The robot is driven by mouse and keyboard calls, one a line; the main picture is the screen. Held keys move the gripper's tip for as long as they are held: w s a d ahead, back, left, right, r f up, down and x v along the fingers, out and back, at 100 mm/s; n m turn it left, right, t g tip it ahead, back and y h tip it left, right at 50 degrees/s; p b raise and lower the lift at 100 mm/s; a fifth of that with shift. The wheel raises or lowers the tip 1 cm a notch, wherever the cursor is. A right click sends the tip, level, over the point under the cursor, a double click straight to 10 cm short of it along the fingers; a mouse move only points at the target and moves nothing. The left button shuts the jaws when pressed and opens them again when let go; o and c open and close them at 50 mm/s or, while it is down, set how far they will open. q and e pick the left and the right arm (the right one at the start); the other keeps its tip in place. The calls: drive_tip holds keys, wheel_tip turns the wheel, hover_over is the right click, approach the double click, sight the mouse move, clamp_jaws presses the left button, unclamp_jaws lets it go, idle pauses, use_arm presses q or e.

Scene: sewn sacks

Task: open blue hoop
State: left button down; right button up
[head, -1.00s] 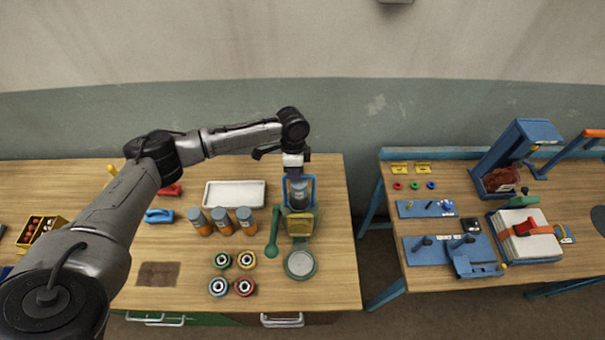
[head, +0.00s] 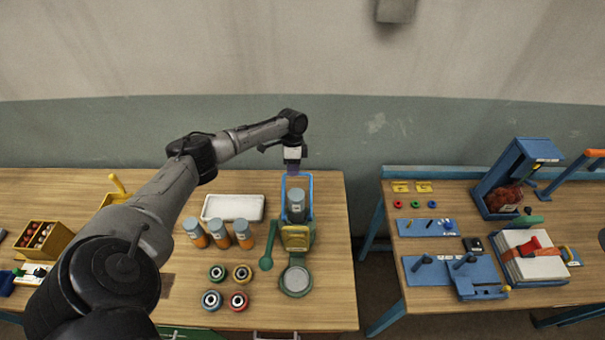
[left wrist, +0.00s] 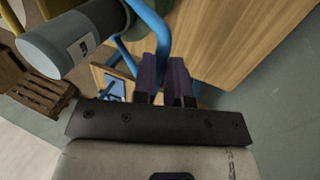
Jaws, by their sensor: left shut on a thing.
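The blue hoop (head: 311,188) stands at the back of a green-based device on the left table, around a grey-capped container (head: 296,203). A yellow block (head: 295,238) sits in front of it, and a round grey dish (head: 295,280) is at the device's front. My left gripper (head: 291,172) is at the hoop's top, pointing down. In the left wrist view the hoop (left wrist: 154,22) runs down to the purple fingers of my left gripper (left wrist: 165,75), which are shut on it. The fingers' contact is partly hidden. My right gripper is out of view.
Several coloured rings lie in front. A gap separates this table from the right table (head: 420,277), which holds blue fixtures.

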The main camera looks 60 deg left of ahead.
use_arm(q)
drive_tip(key=shift+a+f, duration=0.25)
drive_tip(key=shift+f, duration=0.3)
drive_tip(key=c, duration=1.1)
unclamp_jaws()
drive_tip(key=shift+w, duration=0.1)
drive_tip(key=shift+c, duration=0.2)
drive_tip(key=shift+r, duration=0.2)
drive_tip(key=b+v, duration=0.3)
drive_tip(key=v, duration=1.1)
drive_tip(key=shift+w+a+f, duration=0.1)
drive_tip(key=shift+f, duration=0.05)
